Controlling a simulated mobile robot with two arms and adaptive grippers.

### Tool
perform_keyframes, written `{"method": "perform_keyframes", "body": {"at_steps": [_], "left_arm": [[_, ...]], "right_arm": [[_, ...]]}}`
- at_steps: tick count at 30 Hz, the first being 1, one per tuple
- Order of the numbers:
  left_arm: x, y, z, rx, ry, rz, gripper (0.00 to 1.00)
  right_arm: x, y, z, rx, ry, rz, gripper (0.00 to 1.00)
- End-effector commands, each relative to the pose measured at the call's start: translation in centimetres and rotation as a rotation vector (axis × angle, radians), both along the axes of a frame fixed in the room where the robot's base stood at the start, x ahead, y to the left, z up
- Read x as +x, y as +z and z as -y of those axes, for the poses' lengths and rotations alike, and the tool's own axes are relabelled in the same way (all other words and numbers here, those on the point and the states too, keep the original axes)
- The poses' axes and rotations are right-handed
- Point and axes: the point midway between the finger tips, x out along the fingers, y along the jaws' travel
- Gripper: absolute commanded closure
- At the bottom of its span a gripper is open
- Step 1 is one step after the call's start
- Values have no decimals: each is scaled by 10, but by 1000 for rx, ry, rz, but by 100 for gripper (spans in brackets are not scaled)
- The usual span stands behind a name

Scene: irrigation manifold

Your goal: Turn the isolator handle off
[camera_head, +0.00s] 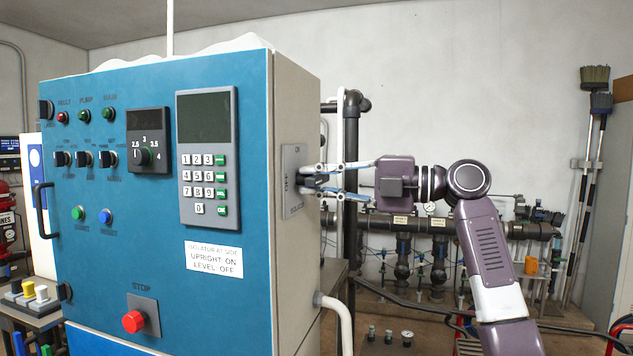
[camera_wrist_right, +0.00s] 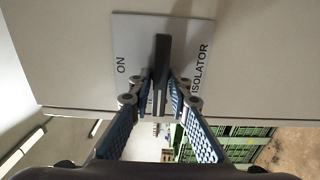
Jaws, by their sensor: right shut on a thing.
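The isolator plate (camera_head: 292,180) is a grey square on the right side wall of the blue cabinet, lettered ON at the top and ISOLATOR at the bottom. The dark bar-shaped isolator handle (camera_wrist_right: 161,60) sits on the plate (camera_wrist_right: 130,30) in the wrist view. It lies across the line from ON to ISOLATOR, so it appears level. My right gripper (camera_head: 318,182) is shut on it, one finger above and one below. In the wrist view my right gripper (camera_wrist_right: 163,92) has its fingertips on both sides of the handle. My left gripper is not in view.
The cabinet front (camera_head: 120,250) carries a keypad (camera_head: 208,160), several switches, a red stop button (camera_head: 133,321) and a label (camera_head: 214,259) reading upright on, level off. Dark pipework (camera_head: 400,225) runs along the back wall. Brooms (camera_head: 590,130) stand at the right.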

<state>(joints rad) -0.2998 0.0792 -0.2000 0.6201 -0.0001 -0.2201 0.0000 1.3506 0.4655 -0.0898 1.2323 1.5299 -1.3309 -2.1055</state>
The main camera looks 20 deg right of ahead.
Motion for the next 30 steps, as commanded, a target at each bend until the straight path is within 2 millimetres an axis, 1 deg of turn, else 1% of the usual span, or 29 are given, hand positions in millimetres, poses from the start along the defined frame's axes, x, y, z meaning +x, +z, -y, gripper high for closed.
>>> {"method": "perform_keyframes", "body": {"at_steps": [5,6,9,14,17,20,23,30], "left_arm": [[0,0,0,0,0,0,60],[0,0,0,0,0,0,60],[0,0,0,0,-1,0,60],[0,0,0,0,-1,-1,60],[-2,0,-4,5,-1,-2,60],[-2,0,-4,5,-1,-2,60],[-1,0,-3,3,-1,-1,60],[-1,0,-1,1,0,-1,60]], "right_arm": [[0,-1,-1,-2,1,-2,100],[0,-1,-1,-2,1,-2,80],[0,-1,0,-2,1,-1,71],[0,-1,0,-1,1,-2,71],[0,-1,0,0,0,-1,71],[-3,-1,6,0,-2,-1,71],[-11,-1,19,0,-2,-1,71],[-40,-1,62,-1,-4,-2,71]]}}
